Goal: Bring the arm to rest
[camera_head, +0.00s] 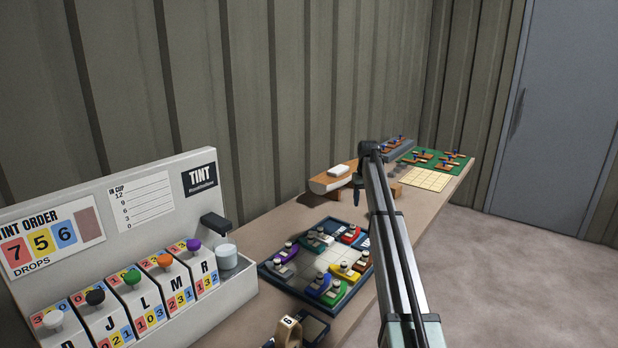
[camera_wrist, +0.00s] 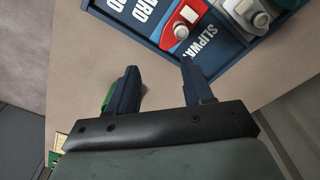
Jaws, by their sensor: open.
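My gripper (camera_wrist: 160,78) is open and empty in the wrist view, its two dark blue fingers apart over bare tan bench top. In the head view my arm rises from the lower right and bends at its top. A dark blue part of my gripper (camera_head: 357,188) hangs there above the bench, beyond the dark blue boat tray (camera_head: 268,268). The arm hides part of the bench behind it. In the wrist view the tray's edge lies beyond the fingertips, with a red boat (camera_wrist: 184,24) and a pale grey boat (camera_wrist: 247,14) in it.
The tint dispenser (camera_head: 185,163) with several coloured knobs and a cup (camera_head: 226,256) stands at left. A wooden block (camera_head: 331,181) bears a white piece. A green board (camera_head: 462,163) with several small pieces lies at the far end. The ribbed wall runs behind the bench (camera_head: 240,325).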

